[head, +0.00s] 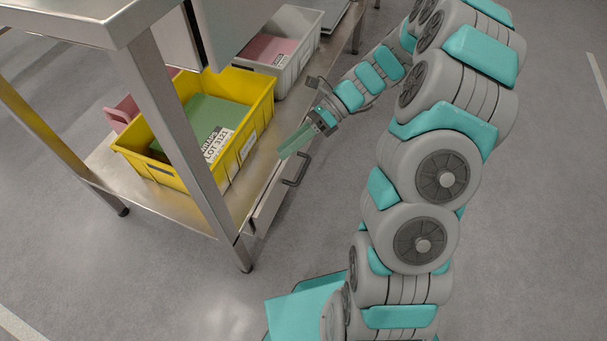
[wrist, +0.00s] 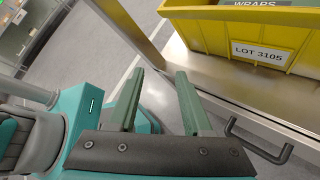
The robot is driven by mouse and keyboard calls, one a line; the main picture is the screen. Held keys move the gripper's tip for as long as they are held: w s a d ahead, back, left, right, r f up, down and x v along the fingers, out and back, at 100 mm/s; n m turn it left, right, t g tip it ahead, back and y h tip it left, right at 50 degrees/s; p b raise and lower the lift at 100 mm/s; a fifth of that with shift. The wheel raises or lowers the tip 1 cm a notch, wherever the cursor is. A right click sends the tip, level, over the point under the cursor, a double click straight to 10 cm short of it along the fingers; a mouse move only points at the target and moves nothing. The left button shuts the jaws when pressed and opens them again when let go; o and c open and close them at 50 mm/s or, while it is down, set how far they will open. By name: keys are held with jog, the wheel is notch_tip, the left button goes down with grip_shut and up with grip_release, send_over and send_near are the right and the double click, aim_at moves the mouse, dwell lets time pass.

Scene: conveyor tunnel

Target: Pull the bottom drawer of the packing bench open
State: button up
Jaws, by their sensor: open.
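The packing bench is metal, and its low shelf (head: 233,190) has the bottom drawer (head: 270,197) beneath its front edge. The drawer front looks flush with the bench. Its dark bar handle (head: 298,172) sticks out from the front. The handle also shows in the wrist view (wrist: 262,152), to the right of the right finger. My gripper (head: 292,146) is by the bench front, close to the handle in the picture. In the wrist view my gripper (wrist: 160,76) has its two green fingers apart, with nothing between them. The handle is outside the fingers.
A yellow bin (head: 233,163) with green contents stands on the low shelf, near its front edge. A grey bin (head: 291,56) stands behind it. Bench legs (head: 176,110) rise at the near corner. The floor right of my arm is clear.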

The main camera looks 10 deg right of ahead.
jog(key=w+d+f+m+t+y+b, duration=0.1)
jog(key=w+d+f+m, duration=0.25)
jog(key=f, duration=0.25)
jog(key=w+d+f+m+t+y+b, duration=0.2)
jog(key=f+m, duration=0.3)
jog(key=m+t+b, duration=0.2)
jog(key=m+t, duration=0.2)
jog(key=m, duration=0.5)
send_near(304, 170)
jog(key=a+f, duration=0.2)
jog(key=shift+y, duration=0.3)
jog(key=shift+w+b+x, duration=0.15)
jog(key=shift+b+x, duration=0.15)
jog(key=shift+x, duration=1.7)
jog(key=shift+w+b+x, duration=0.2)
jog(key=shift+b+x, duration=0.1)
jog(key=shift+x, duration=1.75)
jog(key=shift+r, duration=0.2)
grip_shut()
jog(key=shift+d, duration=0.1)
